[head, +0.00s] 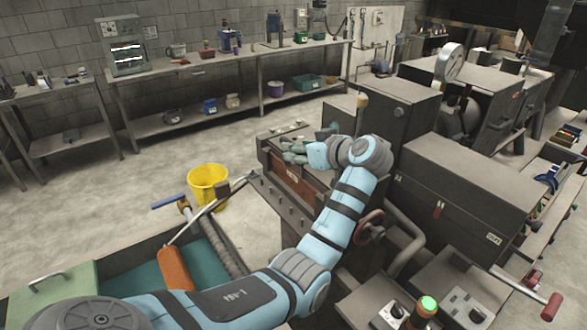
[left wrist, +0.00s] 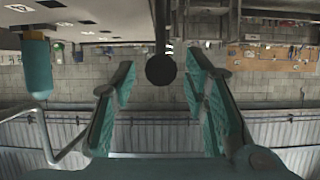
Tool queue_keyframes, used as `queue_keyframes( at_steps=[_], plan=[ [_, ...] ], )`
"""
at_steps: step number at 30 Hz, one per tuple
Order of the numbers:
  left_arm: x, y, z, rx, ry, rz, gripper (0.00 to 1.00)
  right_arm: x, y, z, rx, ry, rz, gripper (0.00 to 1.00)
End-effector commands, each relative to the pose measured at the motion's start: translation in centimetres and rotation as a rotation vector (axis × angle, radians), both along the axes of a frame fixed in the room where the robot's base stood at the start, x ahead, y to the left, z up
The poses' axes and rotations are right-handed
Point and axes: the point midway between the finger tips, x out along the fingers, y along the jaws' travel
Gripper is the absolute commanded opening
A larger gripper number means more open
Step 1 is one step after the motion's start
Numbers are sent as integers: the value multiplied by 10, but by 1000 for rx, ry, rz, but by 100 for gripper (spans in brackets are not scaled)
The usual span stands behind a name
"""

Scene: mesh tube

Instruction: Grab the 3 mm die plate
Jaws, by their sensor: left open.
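My left gripper (head: 290,150) is at the near machine in the head view, its fingers pointing left over the machine's flat top. In the left wrist view its two teal-padded fingers (left wrist: 161,80) are spread apart, with nothing gripped. A dark round knob-like thing (left wrist: 160,70) on a rod shows between the fingers; I cannot tell what it is or how far off. Several small metal pieces (head: 289,128) lie on the machine top just beyond the gripper. I cannot tell whether one is the 3 mm die plate. My right gripper is in neither view.
The grey machine (head: 460,190) with a gauge (head: 449,62) fills the right side. A handwheel (head: 370,226) is close to my left arm. A yellow bucket (head: 208,183) stands on the floor. A long workbench (head: 200,72) with tools lines the back wall. Open floor lies between.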

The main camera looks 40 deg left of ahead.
Motion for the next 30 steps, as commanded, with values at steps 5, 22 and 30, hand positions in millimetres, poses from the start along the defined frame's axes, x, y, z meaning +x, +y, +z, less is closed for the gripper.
queue_keyframes(
  at_steps=[5, 22, 30],
  plan=[
    [7, 26, -8, 2, 2, 0, 41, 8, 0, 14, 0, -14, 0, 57],
    [8, 27, -11, -1, 0, -2, 0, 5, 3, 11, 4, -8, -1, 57],
    [8, 27, -9, 2, -4, -2, 0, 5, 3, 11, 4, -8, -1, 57]
  ],
)
